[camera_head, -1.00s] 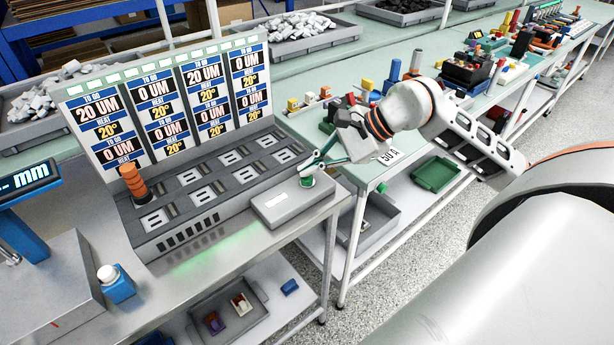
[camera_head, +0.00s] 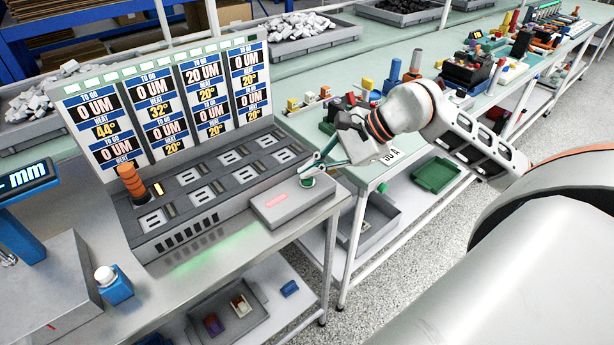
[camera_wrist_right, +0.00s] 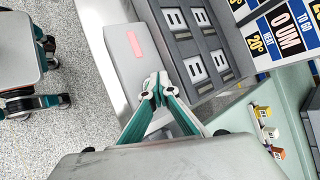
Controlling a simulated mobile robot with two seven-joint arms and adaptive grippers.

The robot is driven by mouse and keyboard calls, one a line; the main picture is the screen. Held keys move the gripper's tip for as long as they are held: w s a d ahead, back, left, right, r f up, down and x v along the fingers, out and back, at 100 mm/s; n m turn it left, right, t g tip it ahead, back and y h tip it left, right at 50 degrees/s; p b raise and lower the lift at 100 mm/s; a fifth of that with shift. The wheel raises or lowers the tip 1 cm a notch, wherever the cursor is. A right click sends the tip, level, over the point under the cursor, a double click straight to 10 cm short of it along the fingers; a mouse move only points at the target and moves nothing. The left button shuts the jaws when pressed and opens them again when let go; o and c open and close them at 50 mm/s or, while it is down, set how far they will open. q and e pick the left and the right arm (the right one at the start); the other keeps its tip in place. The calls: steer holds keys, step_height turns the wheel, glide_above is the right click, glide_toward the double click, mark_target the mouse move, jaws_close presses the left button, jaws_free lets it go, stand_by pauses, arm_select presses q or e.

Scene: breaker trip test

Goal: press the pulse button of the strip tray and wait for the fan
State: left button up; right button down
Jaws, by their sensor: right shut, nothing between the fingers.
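The strip tray (camera_head: 165,240) is a grey slotted tray on the near bench. A grey box (camera_head: 325,193) at its right end carries a green button (camera_head: 307,181) and a pink-lit panel (camera_head: 290,200). My right gripper (camera_head: 306,169) is shut and empty, its teal fingers reaching down at the green button. In the right wrist view its closed tips (camera_wrist_right: 155,88) lie over the box, beside the pink panel (camera_wrist_right: 136,42); they hide the button there. Contact with the button cannot be told. I see no fan. My left gripper is out of view.
A display board (camera_head: 170,100) stands behind the tray, with readings of 44° and 32° at left. An orange stacked piece (camera_head: 131,184) stands on the tray beside a small glowing light (camera_head: 158,188). A blue block with a white knob (camera_head: 114,284) is at the near left.

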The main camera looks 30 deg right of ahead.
mark_target(311, 179)
steer(key=shift+f, duration=0.15)
stand_by(0.5)
steer(key=shift+r, duration=0.95)
steer(key=shift+r+p, duration=1.3)
steer(key=shift+r, duration=1.25)
